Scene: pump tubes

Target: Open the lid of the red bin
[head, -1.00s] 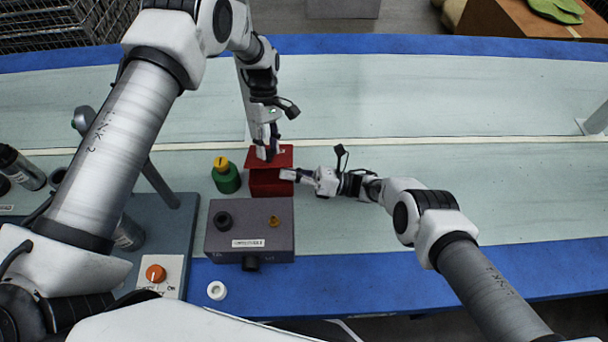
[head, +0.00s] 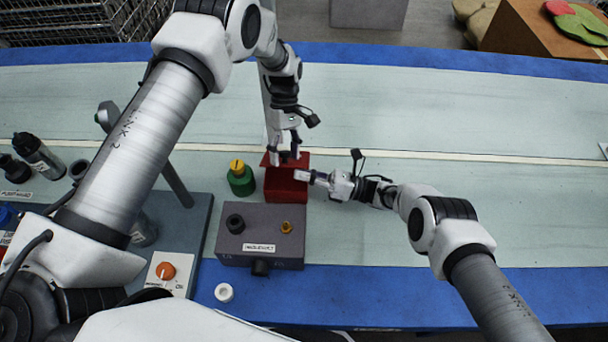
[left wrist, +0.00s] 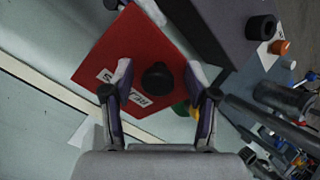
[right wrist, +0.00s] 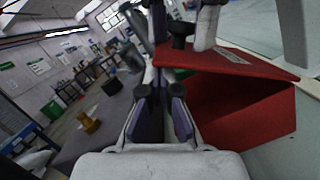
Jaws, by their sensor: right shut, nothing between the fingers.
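The red bin (head: 286,190) stands on the light conveyor surface, behind the grey box. Its red lid (right wrist: 230,62) is tilted up, with a dark gap between lid and bin in the right wrist view. The lid has a black knob (left wrist: 158,78) and a white label. My left gripper (head: 285,158) is above the lid; in the left wrist view its open fingers stand on either side of the knob, apart from it. My right gripper (head: 303,176) is shut and empty at the bin's right side, with its tips close to the lid opening.
A green container with a yellow cap (head: 240,178) stands just left of the bin. The grey box (head: 261,236) with black and brass fittings is in front. A white ring (head: 224,292) lies on the blue edge.

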